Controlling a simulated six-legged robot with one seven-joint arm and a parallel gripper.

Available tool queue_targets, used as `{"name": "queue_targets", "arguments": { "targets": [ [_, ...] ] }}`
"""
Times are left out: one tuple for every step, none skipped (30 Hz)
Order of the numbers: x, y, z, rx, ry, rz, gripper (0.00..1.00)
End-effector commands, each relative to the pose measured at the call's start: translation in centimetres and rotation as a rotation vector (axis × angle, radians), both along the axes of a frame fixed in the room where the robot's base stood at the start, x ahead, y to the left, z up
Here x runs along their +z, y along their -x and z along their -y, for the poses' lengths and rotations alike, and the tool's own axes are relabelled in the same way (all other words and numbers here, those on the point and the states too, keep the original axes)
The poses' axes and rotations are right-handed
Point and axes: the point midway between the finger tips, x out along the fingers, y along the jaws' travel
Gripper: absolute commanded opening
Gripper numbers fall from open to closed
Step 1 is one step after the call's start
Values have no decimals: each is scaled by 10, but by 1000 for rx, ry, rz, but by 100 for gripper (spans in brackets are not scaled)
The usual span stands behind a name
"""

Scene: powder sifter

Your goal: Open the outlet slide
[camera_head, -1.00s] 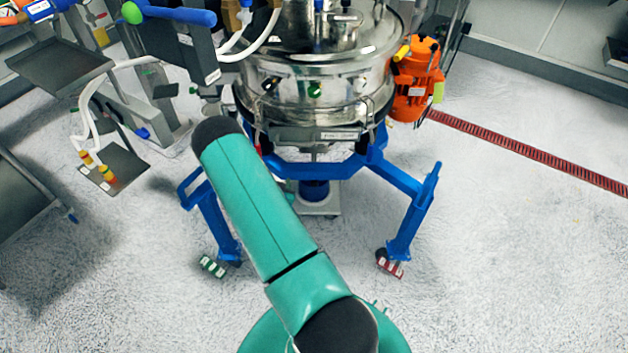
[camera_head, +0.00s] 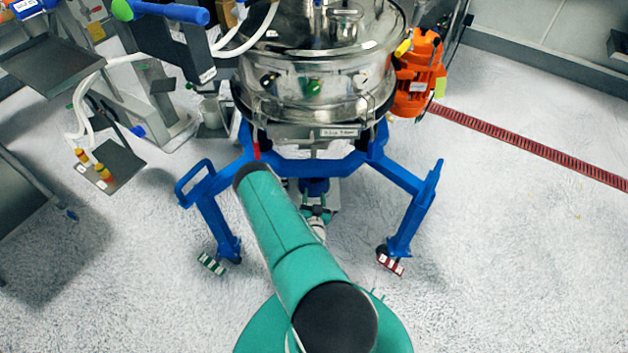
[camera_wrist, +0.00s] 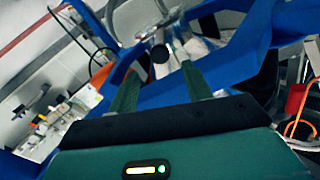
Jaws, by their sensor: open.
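The steel sifter vessel (camera_head: 322,85) stands on a blue frame (camera_head: 400,178) in the head view. A labelled plate (camera_head: 335,132) sits at its lower front. In the wrist view, my gripper (camera_wrist: 160,72) is open, its two green fingers pointing toward the blue frame. A round black knob (camera_wrist: 160,53) shows between the fingertips, near a metal part with a rod. It looks apart from the fingers; I cannot tell whether it belongs to the outlet slide.
An orange motor (camera_head: 418,75) hangs at the vessel's right. A grey tray (camera_head: 55,62) and white hoses are at the left. The frame's front legs stand on both sides of my arm. The floor at right is clear, with a red drain strip (camera_head: 530,145).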

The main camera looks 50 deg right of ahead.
Motion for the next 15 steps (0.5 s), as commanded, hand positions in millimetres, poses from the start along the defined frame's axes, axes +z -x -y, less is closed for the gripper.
{"name": "queue_targets", "arguments": {
  "targets": [
    [0,-7,9,0,1,4,49],
    [1,-11,14,0,2,3,49],
    [1,-16,20,1,2,4,49],
    [1,-19,25,0,1,3,49],
    [0,-23,30,0,1,3,49],
    [0,-28,36,0,1,3,49],
    [1,-31,40,0,1,3,49],
    [1,-34,44,0,1,2,49],
    [0,-37,49,1,0,2,49],
    [0,-40,52,1,1,1,49],
    [0,-42,55,1,0,2,49],
    [0,-44,58,0,-1,1,49],
    [0,-46,60,0,-1,1,49],
    [0,-47,61,0,-1,1,49],
    [0,-48,62,1,0,1,49]
  ]
}}
